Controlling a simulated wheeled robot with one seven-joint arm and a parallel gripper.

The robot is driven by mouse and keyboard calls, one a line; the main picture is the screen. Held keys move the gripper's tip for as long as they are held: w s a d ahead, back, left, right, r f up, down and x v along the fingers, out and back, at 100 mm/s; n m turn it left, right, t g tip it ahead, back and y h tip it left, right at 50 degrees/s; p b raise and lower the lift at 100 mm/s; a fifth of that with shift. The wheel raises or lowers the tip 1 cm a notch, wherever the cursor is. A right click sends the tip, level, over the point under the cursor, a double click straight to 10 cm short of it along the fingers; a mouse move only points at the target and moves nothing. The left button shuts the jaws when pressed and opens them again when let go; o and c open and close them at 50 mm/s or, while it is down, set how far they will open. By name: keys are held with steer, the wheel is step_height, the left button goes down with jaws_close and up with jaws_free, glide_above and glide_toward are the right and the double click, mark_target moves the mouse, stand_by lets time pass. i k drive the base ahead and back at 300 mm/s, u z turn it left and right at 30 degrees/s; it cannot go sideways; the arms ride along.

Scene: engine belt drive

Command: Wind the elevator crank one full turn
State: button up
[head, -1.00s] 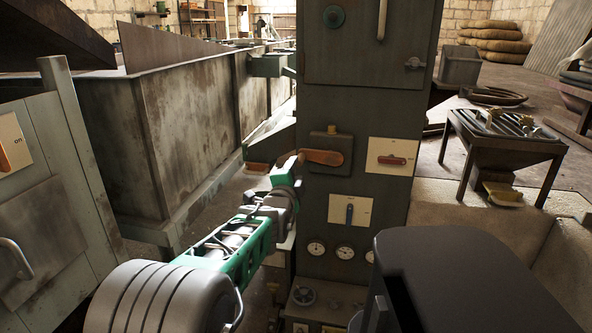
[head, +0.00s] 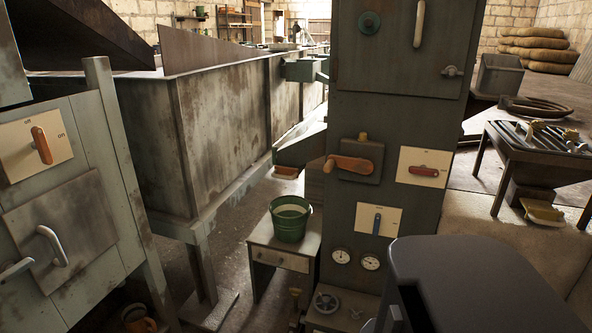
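The crank (head: 349,163) is an orange-red arm on a dark plate on the front of the tall grey-green elevator cabinet (head: 388,100). It lies about level and points left, with a small knob at its left end. A small yellowish fitting tops the plate. Nothing touches the crank. My gripper is not in view, so whether it is open or shut does not show.
Right of the crank is a panel with a red lever (head: 424,171); below is a panel with a blue lever (head: 377,222). A green bucket (head: 290,222) stands on a small drawer table (head: 262,257). A slatted table (head: 541,150) stands at right.

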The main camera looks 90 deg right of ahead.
mark_target(359, 165)
steer(key=u, duration=1.1)
steer(key=k, duration=0.6)
steer(key=z, duration=1.05)
